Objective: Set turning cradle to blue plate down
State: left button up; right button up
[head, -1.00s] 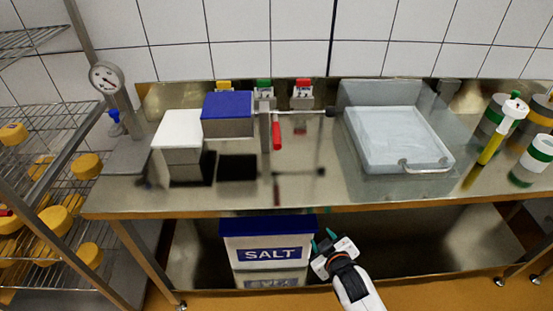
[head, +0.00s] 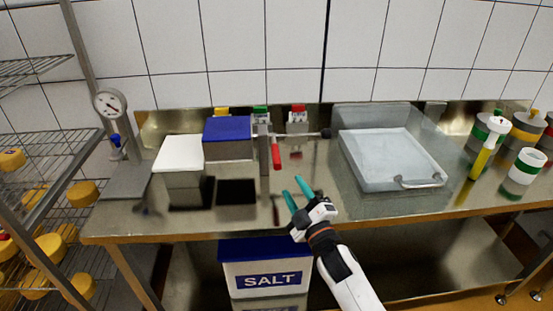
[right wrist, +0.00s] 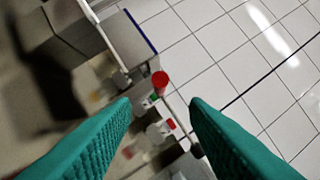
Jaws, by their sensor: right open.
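The turning cradle shows in the head view as a grey block with a blue plate (head: 228,129) on its top side. A grey upright post (head: 264,152) stands at its right, with a red handle (head: 276,153) hanging beside the post. My right gripper (head: 301,187) is open and empty, in front of and below the red handle, apart from it. In the right wrist view the teal fingers (right wrist: 160,118) are spread, with the red handle's end (right wrist: 160,79) beyond them. The blue plate's edge (right wrist: 140,31) shows at the upper left. My left gripper is not in view.
A white-topped block (head: 179,153) stands left of the cradle. Yellow, green and red clips (head: 298,118) line the back. A grey tray (head: 392,158) lies to the right, near several containers (head: 524,165). A salt bin (head: 266,273) is under the table.

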aim_at(277, 159)
jog(key=x, duration=1.1)
jog(key=shift+w+a+r+p, duration=0.1)
jog(key=shift+w+r+p, duration=0.05)
jog(key=shift+w+p, duration=0.2)
grip_shut()
